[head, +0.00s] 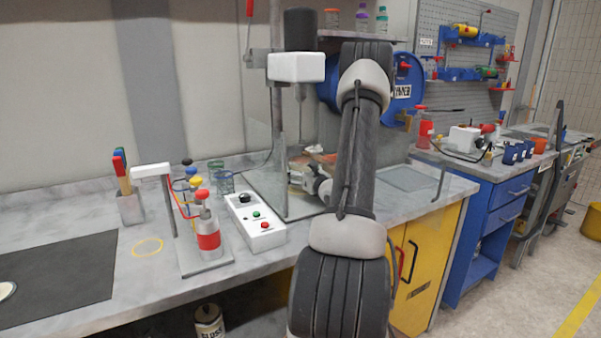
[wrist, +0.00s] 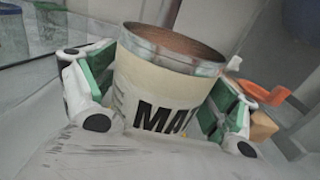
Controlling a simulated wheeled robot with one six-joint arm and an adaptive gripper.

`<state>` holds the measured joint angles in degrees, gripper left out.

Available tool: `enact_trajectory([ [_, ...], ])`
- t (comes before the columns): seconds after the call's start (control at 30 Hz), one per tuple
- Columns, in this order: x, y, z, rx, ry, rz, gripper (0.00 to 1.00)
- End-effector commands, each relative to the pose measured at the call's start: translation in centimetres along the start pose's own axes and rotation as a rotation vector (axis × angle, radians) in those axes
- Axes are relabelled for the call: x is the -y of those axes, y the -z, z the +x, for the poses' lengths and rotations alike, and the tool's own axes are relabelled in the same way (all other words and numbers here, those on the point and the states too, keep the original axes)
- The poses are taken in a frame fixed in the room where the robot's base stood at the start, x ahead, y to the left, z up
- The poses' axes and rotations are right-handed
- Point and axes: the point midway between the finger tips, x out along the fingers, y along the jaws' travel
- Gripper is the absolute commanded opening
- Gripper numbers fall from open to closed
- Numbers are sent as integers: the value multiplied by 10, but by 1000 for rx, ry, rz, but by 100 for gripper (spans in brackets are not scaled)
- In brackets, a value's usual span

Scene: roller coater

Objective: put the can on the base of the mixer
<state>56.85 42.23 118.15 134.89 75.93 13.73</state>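The can (wrist: 160,85) fills the middle of the wrist view. It is cream with a metal rim, black letters starting "MA" and an open top with brown inside. My gripper (wrist: 158,98) has its green-padded fingers against both sides of it, closed on it. The can's lower part is hidden, so I cannot tell what is under it. In the head view my gripper (head: 318,183) is low behind the clear guard, and the can is not clear there. The mixer has a white head (head: 296,68), black motor (head: 301,29) and thin shaft (head: 300,92); its base is mostly hidden.
The clear guard (head: 266,172) stands left of my gripper. A white control box (head: 256,220) and a red-banded bottle (head: 208,238) are further left. Another can (head: 209,322) is below the bench. Orange items (wrist: 264,92) lie behind the can.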

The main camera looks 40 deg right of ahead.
Motion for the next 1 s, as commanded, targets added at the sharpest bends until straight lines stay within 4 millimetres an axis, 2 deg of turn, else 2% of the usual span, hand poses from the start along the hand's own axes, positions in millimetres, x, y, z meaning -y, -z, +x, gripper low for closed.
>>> enact_trajectory([
  [0.37,0,-3,0,0,0,0,92],
  [0.43,1,-2,-6,-1,2,1,92],
  [0.57,1,-2,-30,-2,3,3,92],
  [0.8,1,-2,-85,-2,4,2,92],
  [1.0,1,-3,-113,-1,2,1,92],
])
